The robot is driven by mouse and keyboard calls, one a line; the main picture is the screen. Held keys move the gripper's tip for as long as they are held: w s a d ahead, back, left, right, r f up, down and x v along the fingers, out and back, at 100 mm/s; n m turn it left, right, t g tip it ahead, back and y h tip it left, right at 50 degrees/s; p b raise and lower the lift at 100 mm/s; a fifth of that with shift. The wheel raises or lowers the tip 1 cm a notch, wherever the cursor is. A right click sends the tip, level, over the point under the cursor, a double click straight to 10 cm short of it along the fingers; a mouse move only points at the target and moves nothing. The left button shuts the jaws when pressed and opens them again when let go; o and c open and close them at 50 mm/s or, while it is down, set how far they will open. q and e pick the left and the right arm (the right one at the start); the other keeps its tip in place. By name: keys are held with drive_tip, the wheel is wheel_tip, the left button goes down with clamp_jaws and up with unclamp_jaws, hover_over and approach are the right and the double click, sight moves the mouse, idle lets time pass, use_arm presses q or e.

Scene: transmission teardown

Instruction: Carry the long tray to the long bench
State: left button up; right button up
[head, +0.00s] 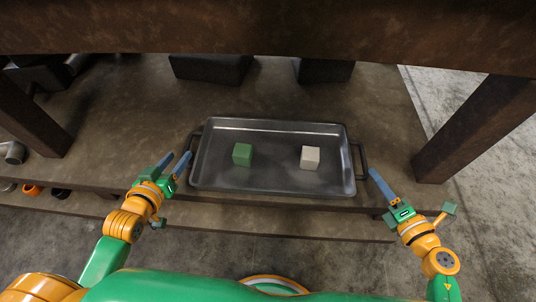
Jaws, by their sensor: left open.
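The long tray (270,185) is a dark grey metal pan resting flat on a brown shelf, with a handle at each short end. A green cube (242,154) sits in its left half and a white cube (310,158) in its right half. My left gripper (177,160) is open with two blue fingers beside the tray's left end, just short of the left handle (194,144). My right gripper (373,173) is close to the right handle (362,160); only one blue finger shows clearly, so its opening is unclear. I cannot tell whether either gripper touches a handle.
The tray's brown shelf (290,88) lies under a thick upper beam (270,25), with posts at left (30,118) and right (475,130). Dark blocks (210,67) stand behind the tray. Small parts (33,190) lie on a lower shelf at left. Concrete floor is clear at right.

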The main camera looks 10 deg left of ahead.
sight(187, 144)
use_arm(q)
drive_tip(key=shift+w+f, duration=0.2)
drive_tip(key=shift+f, duration=0.15)
use_arm(e)
drive_tip(key=shift+w+f, duration=0.25)
drive_tip(key=shift+f, duration=0.1)
use_arm(q)
drive_tip(key=shift+r, duration=0.2)
use_arm(e)
drive_tip(key=shift+r, duration=0.1)
use_arm(q)
drive_tip(key=shift+s+r, duration=0.1)
drive_tip(key=shift+s, duration=0.05)
use_arm(e)
drive_tip(key=shift+s+r, duration=0.15)
use_arm(q)
drive_tip(key=shift+x, duration=3.6)
use_arm(e)
drive_tip(key=shift+x, duration=3.55)
use_arm(q)
drive_tip(key=shift+c, duration=0.3)
use_arm(e)
drive_tip(key=shift+c, duration=0.2)
